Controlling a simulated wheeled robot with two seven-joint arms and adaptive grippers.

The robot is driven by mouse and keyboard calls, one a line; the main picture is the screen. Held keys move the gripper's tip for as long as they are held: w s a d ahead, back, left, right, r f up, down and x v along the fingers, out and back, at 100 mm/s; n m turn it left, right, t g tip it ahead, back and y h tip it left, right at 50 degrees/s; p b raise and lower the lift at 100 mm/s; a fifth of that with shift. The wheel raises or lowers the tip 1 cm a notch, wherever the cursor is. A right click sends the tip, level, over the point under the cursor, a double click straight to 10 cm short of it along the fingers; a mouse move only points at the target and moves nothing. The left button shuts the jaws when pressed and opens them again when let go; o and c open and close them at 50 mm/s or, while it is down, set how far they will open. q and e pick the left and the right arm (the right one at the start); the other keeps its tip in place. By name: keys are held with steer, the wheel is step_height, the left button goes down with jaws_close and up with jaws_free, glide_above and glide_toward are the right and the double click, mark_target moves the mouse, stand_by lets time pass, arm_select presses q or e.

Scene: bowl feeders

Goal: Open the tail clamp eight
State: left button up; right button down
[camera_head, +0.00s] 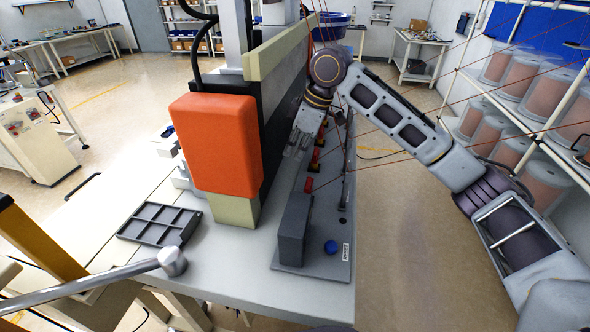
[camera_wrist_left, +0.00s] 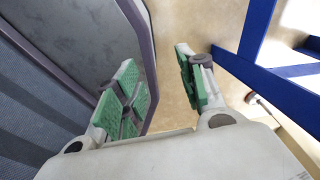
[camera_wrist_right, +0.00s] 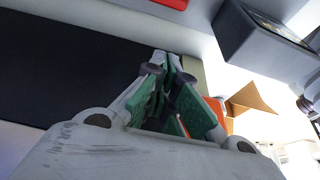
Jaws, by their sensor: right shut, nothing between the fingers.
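A row of small red clamp handles (camera_head: 308,184) stands on the grey base plate (camera_head: 312,262) along the right side of the machine; I cannot tell which is tail clamp eight. My right gripper (camera_head: 297,150) reaches in over this row, beside the dark machine wall and left of the red parts. In the right wrist view my right gripper (camera_wrist_right: 165,62) is shut and empty, its fingertips together. A red piece (camera_wrist_right: 170,3) shows at the top edge there, apart from the fingertips. My left gripper (camera_wrist_left: 152,65) is open and empty, with green pads apart, away from the clamps.
A big orange block (camera_head: 215,145) is on the machine's near end. A grey upright box (camera_head: 294,230) and a blue button (camera_head: 331,247) are at the plate's near end. A grey compartment tray (camera_head: 160,223) lies to the left. A rack with copper-coloured spools (camera_head: 525,75) is right.

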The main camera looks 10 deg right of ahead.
mark_target(308, 184)
steer(key=shift+w+a+f+p, duration=0.15)
steer(key=shift+f+p, duration=0.05)
steer(key=shift+f, duration=2.1)
steer(key=shift+w+a+f+p, duration=0.1)
steer(key=shift+a+f+p, duration=0.05)
steer(key=shift+f, duration=2.15)
arm_select(q)
steer(key=shift+s+d+r, duration=0.2)
steer(key=shift+d, duration=0.2)
steer(key=shift+s+d+r, duration=0.15)
steer(key=shift+d+r, duration=0.05)
steer(key=shift+d, duration=0.15)
arm_select(e)
steer(key=shift+s+d, duration=0.3)
steer(key=shift+d, duration=0.35)
arm_select(q)
steer(key=shift+a, duration=0.15)
